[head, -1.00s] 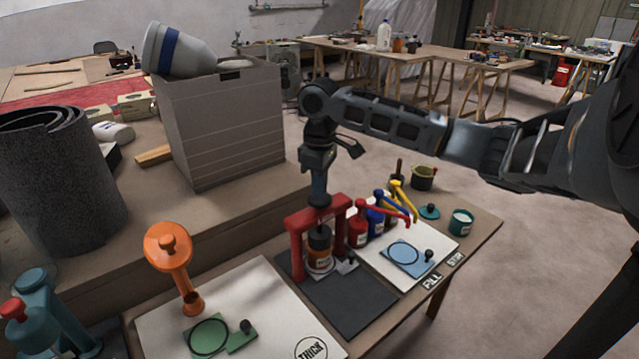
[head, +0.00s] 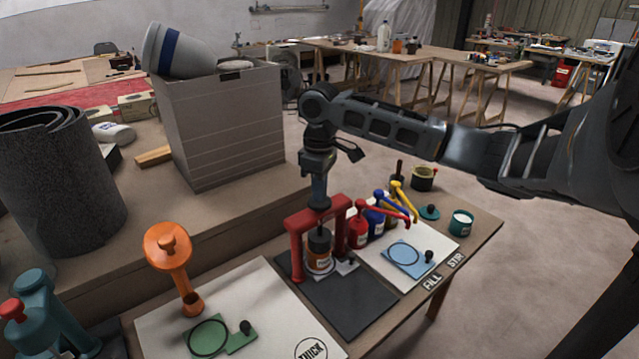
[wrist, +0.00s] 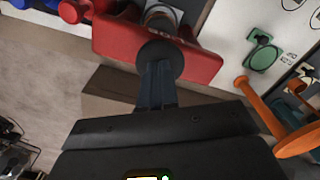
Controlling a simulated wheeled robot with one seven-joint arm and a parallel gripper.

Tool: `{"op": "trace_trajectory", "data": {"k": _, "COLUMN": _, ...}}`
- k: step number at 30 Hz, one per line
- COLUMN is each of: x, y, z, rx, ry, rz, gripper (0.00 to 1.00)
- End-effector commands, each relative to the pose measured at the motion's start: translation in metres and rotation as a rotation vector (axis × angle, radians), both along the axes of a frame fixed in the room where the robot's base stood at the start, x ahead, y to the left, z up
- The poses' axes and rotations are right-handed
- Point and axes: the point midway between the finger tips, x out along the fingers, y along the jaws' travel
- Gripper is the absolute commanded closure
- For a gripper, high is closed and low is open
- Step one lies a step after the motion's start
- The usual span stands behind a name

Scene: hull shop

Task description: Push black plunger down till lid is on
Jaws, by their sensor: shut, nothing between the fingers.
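A red press frame (head: 298,250) stands on a dark mat on the table. Its black plunger knob (head: 319,215) sits on top of the crossbar. My gripper (head: 319,197) is shut and points straight down, its tips at the knob and seemingly touching it. In the wrist view the shut fingers (wrist: 157,92) end at the round black knob (wrist: 160,58) above the red crossbar (wrist: 115,45). A small labelled jar (head: 319,262) stands under the crossbar. A dark part (head: 319,241) is at its top; I cannot tell whether the lid is seated.
Red, blue and yellow pump bottles (head: 376,220) stand close to the right of the press. A white board with an orange stand (head: 170,255) is at left. A big grey box (head: 220,125) stands behind on the left.

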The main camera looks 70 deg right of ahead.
Motion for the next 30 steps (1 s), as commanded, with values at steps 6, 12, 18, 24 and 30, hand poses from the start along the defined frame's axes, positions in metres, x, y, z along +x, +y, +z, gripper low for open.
{"op": "trace_trajectory", "data": {"k": 6, "x": 0.0, "y": 0.0, "z": -0.001, "rx": 0.001, "ry": 0.001, "rz": -0.001, "gripper": 1.0}}
{"op": "trace_trajectory", "data": {"k": 12, "x": 0.0, "y": 0.0, "z": -0.001, "rx": 0.001, "ry": 0.002, "rz": -0.001, "gripper": 1.0}}
{"op": "trace_trajectory", "data": {"k": 18, "x": 0.0, "y": 0.0, "z": 0.008, "rx": 0.001, "ry": 0.002, "rz": -0.001, "gripper": 1.0}}
{"op": "trace_trajectory", "data": {"k": 24, "x": 0.0, "y": 0.0, "z": 0.023, "rx": 0.001, "ry": 0.001, "rz": -0.001, "gripper": 1.0}}
{"op": "trace_trajectory", "data": {"k": 30, "x": 0.0, "y": 0.0, "z": 0.038, "rx": 0.0, "ry": 0.0, "rz": -0.001, "gripper": 1.0}}
